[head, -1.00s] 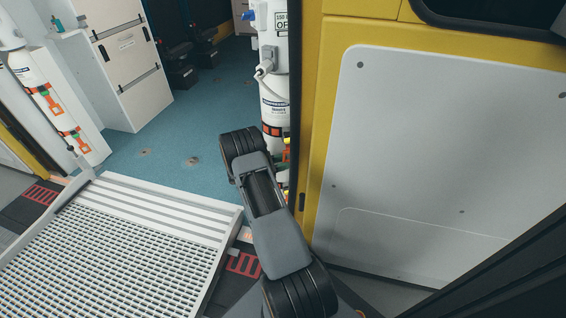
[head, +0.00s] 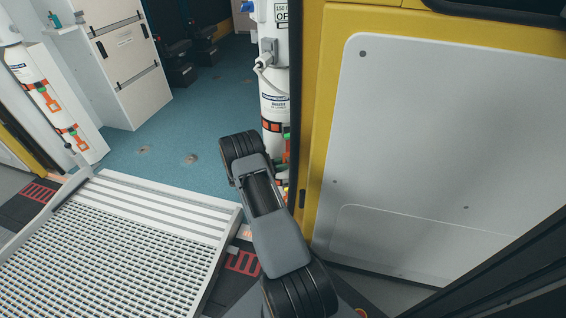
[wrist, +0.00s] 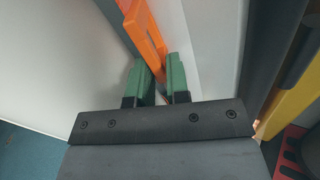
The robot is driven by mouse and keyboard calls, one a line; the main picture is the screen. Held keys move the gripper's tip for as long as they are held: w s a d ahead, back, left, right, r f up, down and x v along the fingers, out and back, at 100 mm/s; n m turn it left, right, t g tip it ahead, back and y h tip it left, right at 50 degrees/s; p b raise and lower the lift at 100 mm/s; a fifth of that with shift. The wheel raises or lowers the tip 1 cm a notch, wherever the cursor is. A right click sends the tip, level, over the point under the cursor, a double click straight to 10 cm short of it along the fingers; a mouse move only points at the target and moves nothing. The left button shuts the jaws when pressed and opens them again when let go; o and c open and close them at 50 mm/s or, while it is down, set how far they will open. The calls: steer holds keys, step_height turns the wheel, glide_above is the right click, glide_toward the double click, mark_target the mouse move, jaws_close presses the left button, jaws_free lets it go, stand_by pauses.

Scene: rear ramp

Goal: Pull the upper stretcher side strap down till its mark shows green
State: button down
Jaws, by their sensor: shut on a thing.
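In the wrist view, my gripper (wrist: 159,66) has its green-padded fingers closed around the lower end of an orange strap pull (wrist: 144,30), beside a pale surface. In the head view, the white cylinder (head: 274,84) stands just inside the door edge. An upper strap (head: 272,126) with an orange and black band crosses it. A small green patch (head: 287,132) shows beside this band; it is too small to be sure that it is the strap's mark. My arm hides the cylinder's lower part, and my gripper does not show in the head view.
A yellow door frame (head: 313,150) with a white panel (head: 430,130) stands close on the right. A grated ramp (head: 120,245) lies at lower left. Another strapped cylinder (head: 45,95) stands far left. The blue floor (head: 165,155) between is clear.

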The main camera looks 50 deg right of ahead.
steer(key=shift+s+a+f, duration=0.15)
steer(key=shift+s, duration=0.05)
steer(key=c, duration=1.3)
jaws_free()
steer(key=shift+o, duration=0.7)
steer(key=shift+w, duration=0.1)
steer(key=p+v, duration=0.3)
steer(key=v, duration=1)
steer(key=shift+w+a, duration=0.2)
steer(key=shift+a, duration=0.1)
